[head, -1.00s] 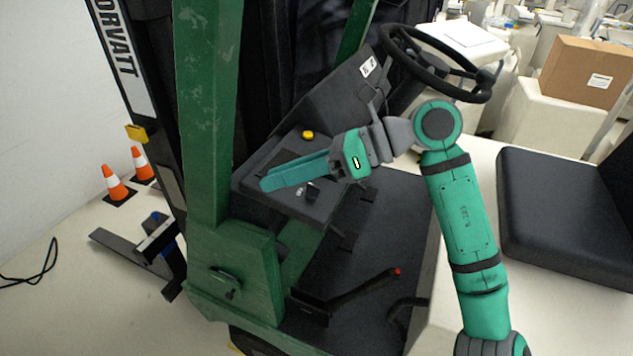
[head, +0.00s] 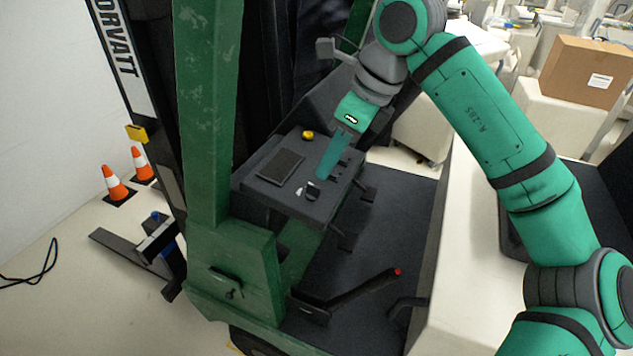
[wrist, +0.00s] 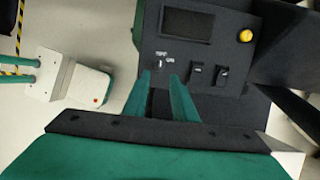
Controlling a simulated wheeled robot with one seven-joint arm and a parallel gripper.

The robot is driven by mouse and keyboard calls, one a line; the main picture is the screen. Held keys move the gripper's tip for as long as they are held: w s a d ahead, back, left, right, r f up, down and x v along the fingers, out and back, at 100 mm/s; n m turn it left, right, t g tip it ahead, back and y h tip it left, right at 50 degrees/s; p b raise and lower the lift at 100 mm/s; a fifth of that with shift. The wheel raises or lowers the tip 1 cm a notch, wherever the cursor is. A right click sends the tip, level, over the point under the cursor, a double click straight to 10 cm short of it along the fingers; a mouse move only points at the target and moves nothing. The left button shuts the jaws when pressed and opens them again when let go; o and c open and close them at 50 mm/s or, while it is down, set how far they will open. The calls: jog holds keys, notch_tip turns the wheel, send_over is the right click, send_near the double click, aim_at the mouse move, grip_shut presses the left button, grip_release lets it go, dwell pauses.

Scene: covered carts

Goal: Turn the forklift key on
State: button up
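The forklift's dark dashboard panel (head: 250,187) carries the key switch (head: 311,189) near its front edge. In the wrist view the key switch (wrist: 161,63) has OFF and ON labels beside it, and a small dark key shape shows below them. My gripper (head: 322,177) points down at the panel just beside the switch in the head view. In the wrist view my gripper (wrist: 160,78) has two teal fingers apart, with a gap between the tips. The key lies in line with that gap, and nothing is held. I cannot tell whether the fingertips touch the panel.
A dark screen (wrist: 187,25), a yellow button (wrist: 246,36) and two rocker switches (wrist: 195,72) (wrist: 222,75) sit on the panel near the key. A green mast post (head: 208,110) stands left. A red-tipped lever (head: 365,288) is below.

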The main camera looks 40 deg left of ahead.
aim_at(315, 186)
jog(key=x, duration=0.7)
jog(key=shift+a+f, duration=0.15)
jog(key=shift+f, duration=0.1)
grip_shut()
